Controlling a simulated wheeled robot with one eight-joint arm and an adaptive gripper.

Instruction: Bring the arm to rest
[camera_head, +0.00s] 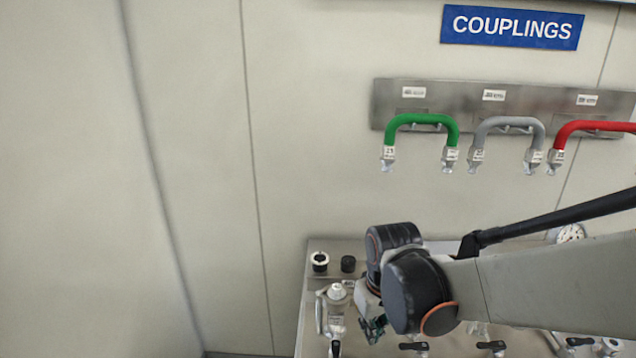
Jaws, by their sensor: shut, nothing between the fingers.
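My arm (540,285) reaches in from the right edge, its black wrist joints (418,288) near the picture's lower middle. My gripper (373,328) points down below the wrist, small and partly hidden by it. It is shut and holds nothing. It is beside a metal fitting with a pale cap (337,296), just to the fitting's right; whether they touch I cannot tell.
A bench panel (312,285) below carries black round fittings (348,264), several black-handled valves (491,346) and a gauge (571,233). Green (422,118), grey (510,123) and red (590,126) hoses hang on a wall rack under a COUPLINGS sign (512,27). Free room lies left.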

